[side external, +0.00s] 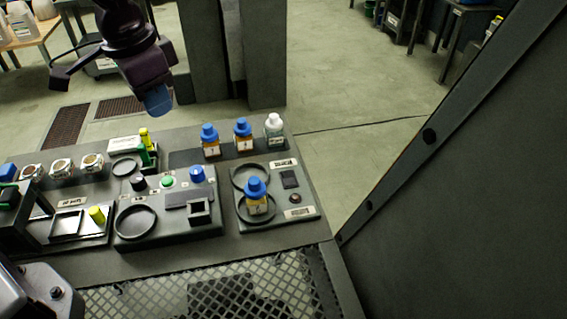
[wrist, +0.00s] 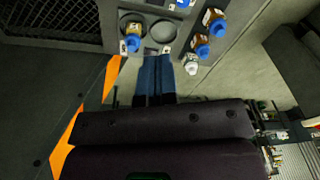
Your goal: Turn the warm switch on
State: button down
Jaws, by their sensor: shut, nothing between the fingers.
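A dark rocker switch (side external: 290,179) sits on the right-hand panel (side external: 262,222) in the side view, above a small round dark knob or light (side external: 295,198). Labels lie beside them, too small to read, so I cannot tell for sure which is the warm switch or its state. The panel has two round rings; a blue-capped bottle (side external: 256,198) stands in the nearer one. The bottle also shows in the wrist view (wrist: 131,38). My gripper (side external: 158,103) is shut and empty, its blue fingers in the air behind and left of the panel. The fingers also show in the wrist view (wrist: 154,75).
Two blue-capped bottles (side external: 210,140) and a white-capped bottle (side external: 275,130) stand behind the panel. A middle panel (side external: 165,228) with knobs and buttons lies left of it. A dark slanted frame (side external: 450,170) fills the right. Metal mesh (side external: 200,298) lies in front.

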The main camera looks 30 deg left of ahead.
jog(key=w+d+f+m+h, duration=0.1)
jog(key=w+d+f+m, duration=0.1)
jog(key=w+d+f, duration=0.2)
jog(key=w+d+f+m+t, duration=0.1)
jog(key=w+d+f, duration=0.4)
jog(key=w, duration=0.6)
jog(key=shift+d+m+h, duration=0.4)
jog(key=shift+d+m, duration=0.05)
jog(key=shift+m, duration=0.45)
jog(key=shift+f, duration=0.1)
send_near(288, 172)
jog(key=x, duration=0.5)
jog(key=shift+d+f, duration=0.2)
jog(key=shift+d, duration=0.1)
jog(key=shift+w+a+f, duration=0.1)
jog(key=shift+w+f, duration=0.05)
jog(key=shift+f, duration=0.7)
